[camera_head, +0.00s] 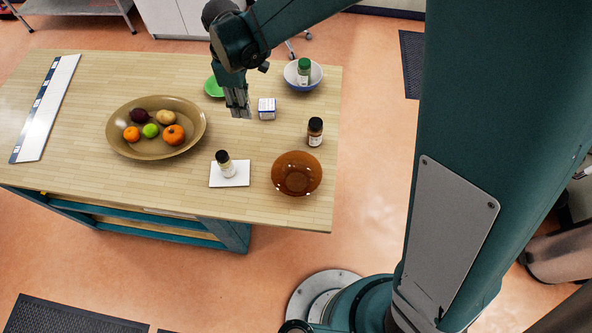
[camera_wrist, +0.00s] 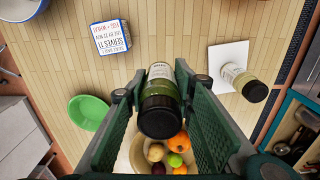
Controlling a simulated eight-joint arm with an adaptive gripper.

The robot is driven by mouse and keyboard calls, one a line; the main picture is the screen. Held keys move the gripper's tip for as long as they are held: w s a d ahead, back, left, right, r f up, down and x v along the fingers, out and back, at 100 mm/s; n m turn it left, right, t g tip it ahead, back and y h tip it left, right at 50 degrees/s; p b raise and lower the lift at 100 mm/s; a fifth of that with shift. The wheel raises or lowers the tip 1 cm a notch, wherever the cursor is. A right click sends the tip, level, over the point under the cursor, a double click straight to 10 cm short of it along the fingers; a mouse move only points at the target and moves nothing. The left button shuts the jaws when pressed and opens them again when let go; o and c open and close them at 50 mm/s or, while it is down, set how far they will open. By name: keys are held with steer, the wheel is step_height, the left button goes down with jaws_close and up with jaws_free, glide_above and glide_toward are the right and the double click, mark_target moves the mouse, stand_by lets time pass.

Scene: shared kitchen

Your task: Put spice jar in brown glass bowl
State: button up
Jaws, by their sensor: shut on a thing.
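My gripper (camera_head: 239,110) is above the middle of the table, left of the small box, with its fingers pointing down. In the wrist view its fingers are shut on a spice jar (camera_wrist: 161,103) with a black lid and greenish contents. The lid faces the wrist camera. In the head view I cannot make out the held jar clearly at the fingertips. The brown glass bowl (camera_head: 297,176) is near the table's front right edge, right of and nearer than my gripper. It looks empty and is out of the wrist view.
A dark-lidded jar (camera_head: 226,164) stands on a white card (camera_head: 239,181); another jar (camera_head: 315,132) stands behind the brown bowl.

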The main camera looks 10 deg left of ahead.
steer(key=s+d, duration=0.8)
steer(key=d, duration=0.2)
glide_above(297, 181)
steer(key=shift+b, duration=0.45)
steer(key=shift+f, duration=0.15)
steer(key=shift+a+f+b, duration=0.1)
steer(key=shift+f+b, duration=0.2)
steer(key=shift+f, duration=2.55)
steer(key=shift+f, duration=2.1)
steer(key=shift+f+b, duration=0.2)
steer(key=shift+b, duration=0.3)
steer(key=o, duration=1)
steer(key=shift+r, duration=0.1)
steer(key=shift+c, duration=0.2)
